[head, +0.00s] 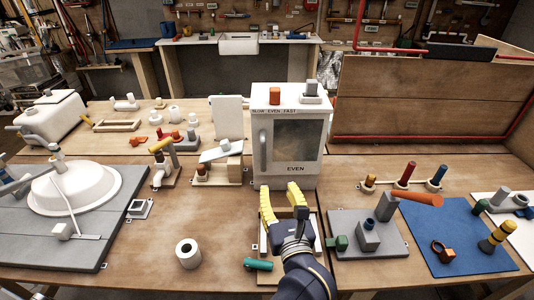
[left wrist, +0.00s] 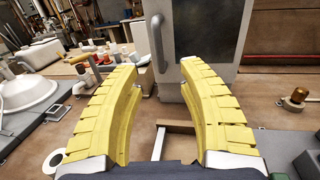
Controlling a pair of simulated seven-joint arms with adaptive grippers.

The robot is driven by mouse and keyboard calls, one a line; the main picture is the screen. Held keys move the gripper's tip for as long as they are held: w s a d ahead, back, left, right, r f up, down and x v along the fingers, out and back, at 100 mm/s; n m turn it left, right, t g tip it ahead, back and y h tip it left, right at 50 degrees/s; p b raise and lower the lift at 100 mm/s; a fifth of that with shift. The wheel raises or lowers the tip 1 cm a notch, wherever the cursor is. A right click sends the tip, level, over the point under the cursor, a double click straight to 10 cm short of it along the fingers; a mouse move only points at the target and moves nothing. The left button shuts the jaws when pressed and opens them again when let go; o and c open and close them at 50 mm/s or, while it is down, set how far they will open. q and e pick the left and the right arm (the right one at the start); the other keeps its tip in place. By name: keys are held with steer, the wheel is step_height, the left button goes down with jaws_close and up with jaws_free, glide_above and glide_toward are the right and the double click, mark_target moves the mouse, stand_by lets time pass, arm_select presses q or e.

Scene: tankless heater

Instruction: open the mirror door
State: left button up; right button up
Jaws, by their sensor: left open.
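A light grey cabinet stands upright at the middle of the table in the head view. Its mirror door (head: 299,143) has a dark reflective panel, the word EVEN below it, and looks shut. The door handle (head: 263,150) is a vertical bar on the door's left side; it also shows in the left wrist view (left wrist: 157,42). My left gripper (head: 280,194) has yellow fingers, open and empty, pointing at the lower front of the cabinet. My right gripper is not in view.
A pale frame (head: 262,237) lies under my left gripper. A white roll (head: 188,252) stands to its left. A grey plate with fittings (head: 345,252) and a blue mat (head: 430,250) lie to the right. A block with a tilted plate (head: 222,167) stands left of the cabinet.

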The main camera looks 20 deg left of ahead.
mark_target(264, 156)
arm_select(q)
steer(key=shift+g, duration=0.3)
steer(key=x, duration=1.7)
steer(key=shift+w+a+f, duration=0.15)
steer(key=shift+a+f, duration=0.05)
steer(key=shift+f, duration=0.1)
steer(key=shift+c, duration=0.2)
jaws_close()
